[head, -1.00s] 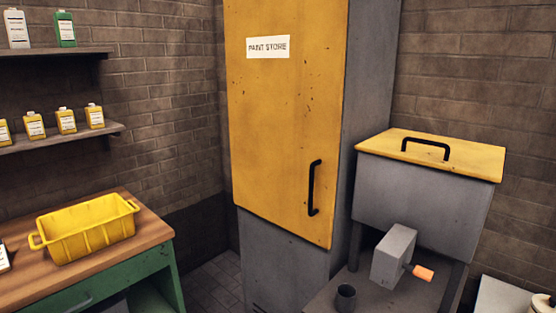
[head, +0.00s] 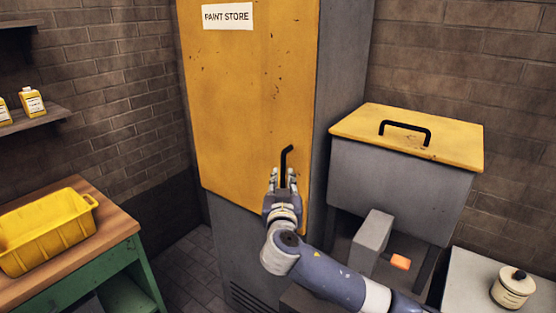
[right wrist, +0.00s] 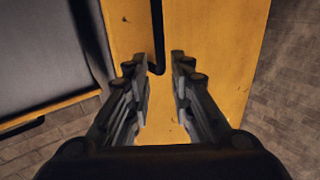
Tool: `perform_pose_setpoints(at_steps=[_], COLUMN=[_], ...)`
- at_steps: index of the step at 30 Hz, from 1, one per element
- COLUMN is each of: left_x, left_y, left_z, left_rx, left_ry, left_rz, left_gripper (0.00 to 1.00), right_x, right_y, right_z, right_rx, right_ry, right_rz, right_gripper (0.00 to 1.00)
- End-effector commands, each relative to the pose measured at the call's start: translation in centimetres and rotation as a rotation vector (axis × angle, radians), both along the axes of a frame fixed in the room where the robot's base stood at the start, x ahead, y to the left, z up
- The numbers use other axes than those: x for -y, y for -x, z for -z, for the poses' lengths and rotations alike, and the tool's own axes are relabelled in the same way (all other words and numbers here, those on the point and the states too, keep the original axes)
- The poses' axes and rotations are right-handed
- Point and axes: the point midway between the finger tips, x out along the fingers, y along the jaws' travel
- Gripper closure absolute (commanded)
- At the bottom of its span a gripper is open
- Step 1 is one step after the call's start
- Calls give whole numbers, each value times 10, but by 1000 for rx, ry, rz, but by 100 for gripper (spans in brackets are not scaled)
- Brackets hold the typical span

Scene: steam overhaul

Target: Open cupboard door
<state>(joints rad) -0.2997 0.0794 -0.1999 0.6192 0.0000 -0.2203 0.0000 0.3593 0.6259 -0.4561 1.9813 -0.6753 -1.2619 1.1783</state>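The yellow cupboard door (head: 240,90), marked PAINT STORE, is shut on a tall grey cabinet (head: 340,70). Its black bar handle (head: 287,156) stands near the door's lower right edge. My right gripper (head: 282,178) is at the lower part of the handle, which it partly hides in the head view. In the right wrist view the gripper's fingers (right wrist: 159,66) are apart, with the handle's end (right wrist: 157,45) lined up between the tips. No finger is seen closed on the handle. My left gripper is not in view.
A grey bin with a yellow lid (head: 450,143) and a crank box (head: 373,240) stands close on the right. A bench (head: 105,225) with a yellow crate (head: 45,232) is at the left. A white pot (head: 513,288) is at the lower right.

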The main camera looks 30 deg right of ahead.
Motion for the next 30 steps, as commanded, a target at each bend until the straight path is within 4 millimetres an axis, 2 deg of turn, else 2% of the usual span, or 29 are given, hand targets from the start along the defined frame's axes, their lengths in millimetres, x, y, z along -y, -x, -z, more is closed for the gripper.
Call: perform_pose_setpoints(at_steps=[16,22,30], left_x=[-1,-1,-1], left_y=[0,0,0], left_z=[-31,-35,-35], left_rx=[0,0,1], left_ry=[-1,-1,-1], left_rz=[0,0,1], left_gripper=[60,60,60], right_x=[45,53,54], right_y=[-67,-78,-81], right_z=[-2,-1,1], right_rx=[-3,-2,-4], right_ry=[1,0,0], right_rz=[1,0,-1], right_gripper=[79,79,79])
